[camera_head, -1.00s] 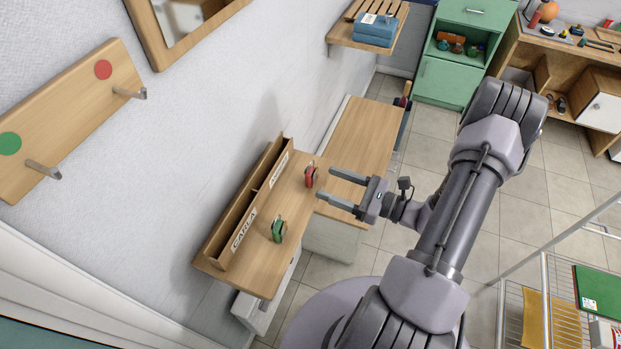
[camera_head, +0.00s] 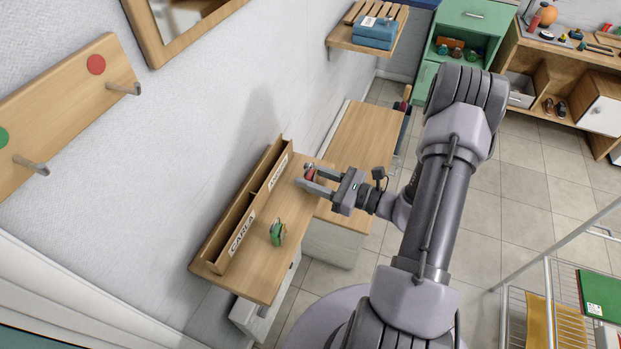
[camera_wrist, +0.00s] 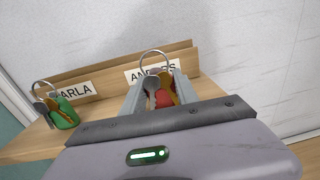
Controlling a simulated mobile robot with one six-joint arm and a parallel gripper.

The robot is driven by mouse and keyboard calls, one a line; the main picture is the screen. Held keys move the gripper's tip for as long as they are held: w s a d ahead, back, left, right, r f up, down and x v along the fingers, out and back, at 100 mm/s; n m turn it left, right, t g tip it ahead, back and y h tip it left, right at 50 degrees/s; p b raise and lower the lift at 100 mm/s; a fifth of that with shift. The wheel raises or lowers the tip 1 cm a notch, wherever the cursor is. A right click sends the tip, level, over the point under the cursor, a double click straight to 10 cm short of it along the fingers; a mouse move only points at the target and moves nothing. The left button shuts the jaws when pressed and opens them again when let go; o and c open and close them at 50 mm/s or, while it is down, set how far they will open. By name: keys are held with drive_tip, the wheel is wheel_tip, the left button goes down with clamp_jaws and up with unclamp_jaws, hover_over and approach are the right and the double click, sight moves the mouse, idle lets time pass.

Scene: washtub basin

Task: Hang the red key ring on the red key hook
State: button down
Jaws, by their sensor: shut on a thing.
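The red key ring (camera_head: 310,173) stands on the wooden shelf, in front of the box section labelled ANDERS. My gripper (camera_head: 308,178) is shut on it, one finger on each side. In the wrist view the red key ring (camera_wrist: 165,97) shows its metal loop above the fingers, with keys and a red tag between my gripper's fingers (camera_wrist: 162,92). The red key hook (camera_head: 124,88) is a grey peg on the wooden wall board at upper left, beside a red dot (camera_head: 96,65). The hook is empty.
A green key ring (camera_head: 277,232) stands on the shelf (camera_head: 262,270) in front of the CARLA label. A second peg (camera_head: 31,165) is beside the green dot. A mirror (camera_head: 160,40) hangs above. A wooden bench top (camera_head: 365,140) lies behind my gripper.

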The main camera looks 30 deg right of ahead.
wheel_tip(320, 180, up, 4)
drive_tip(key=shift+f+p, duration=0.1)
drive_tip(key=shift+p, duration=0.95)
drive_tip(key=w+d+p, duration=0.1)
drive_tip(key=w+d, duration=0.1)
drive_tip(key=d, duration=0.5)
drive_tip(key=w+d+r+p, duration=0.1)
drive_tip(key=d, duration=0.7)
drive_tip(key=shift+w+d, duration=0.3)
drive_tip(key=shift+w, duration=0.1)
drive_tip(key=shift+r, duration=0.1)
